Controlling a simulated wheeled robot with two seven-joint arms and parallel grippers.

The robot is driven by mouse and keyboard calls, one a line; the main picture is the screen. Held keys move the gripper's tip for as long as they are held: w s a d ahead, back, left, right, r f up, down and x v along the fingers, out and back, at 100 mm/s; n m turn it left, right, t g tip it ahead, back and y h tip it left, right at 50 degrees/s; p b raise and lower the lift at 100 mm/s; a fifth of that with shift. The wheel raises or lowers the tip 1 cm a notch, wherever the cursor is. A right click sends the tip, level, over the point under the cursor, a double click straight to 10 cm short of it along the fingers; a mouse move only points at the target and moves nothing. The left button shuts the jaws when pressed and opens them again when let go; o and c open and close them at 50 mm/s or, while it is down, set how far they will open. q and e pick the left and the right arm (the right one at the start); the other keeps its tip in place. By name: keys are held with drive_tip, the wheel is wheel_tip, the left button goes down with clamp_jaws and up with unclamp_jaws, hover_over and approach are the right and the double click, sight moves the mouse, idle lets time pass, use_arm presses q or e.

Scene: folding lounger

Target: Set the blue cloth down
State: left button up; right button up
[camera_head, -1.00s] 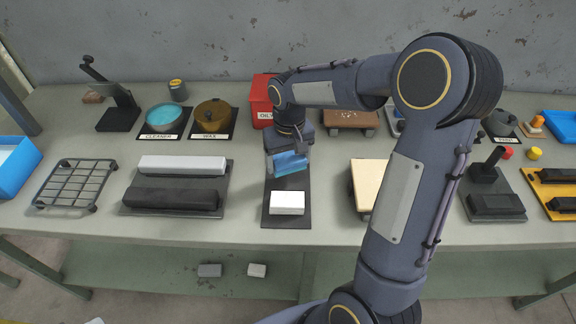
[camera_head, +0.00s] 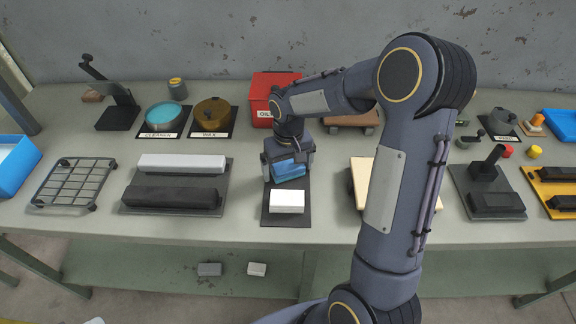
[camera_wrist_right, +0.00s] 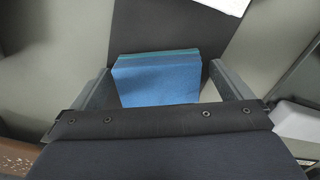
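The blue cloth (camera_head: 288,170), a folded block, sits on the far part of the dark mat (camera_head: 287,219), behind a white block (camera_head: 287,202). My right gripper (camera_head: 288,172) is over it with its fingers on either side. In the right wrist view the blue cloth (camera_wrist_right: 157,84) lies between the spread fingers of the right gripper (camera_wrist_right: 160,85), with a gap at the right finger. The gripper looks open around the cloth. The cloth's far side is hidden under the gripper. My left gripper is not in view.
A red box (camera_head: 262,98) stands just behind the gripper. A tray with a white and a black bar (camera_head: 171,197) lies left of the mat. A pale board (camera_head: 361,178) is to the right, partly behind my arm.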

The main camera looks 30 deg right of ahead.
sight(288, 166)
drive_tip(key=shift+r, duration=0.1)
wheel_tip(288, 166, up, 11)
drive_tip(key=s+a+r+t+y, duration=0.1)
drive_tip(key=s+r, duration=0.1)
drive_tip(key=s, duration=0.4)
drive_tip(key=s+a+r+t+y, duration=0.1)
drive_tip(key=s+a+r+t, duration=0.15)
drive_tip(key=s, duration=0.45)
drive_tip(key=s+a+f+t+y, duration=0.1)
drive_tip(key=s+a+f+t, duration=0.1)
drive_tip(key=s, duration=0.7)
drive_tip(key=shift+a+f+y+p, duration=0.3)
drive_tip(key=shift+a+f, duration=0.35)
drive_tip(key=shift+a, duration=0.25)
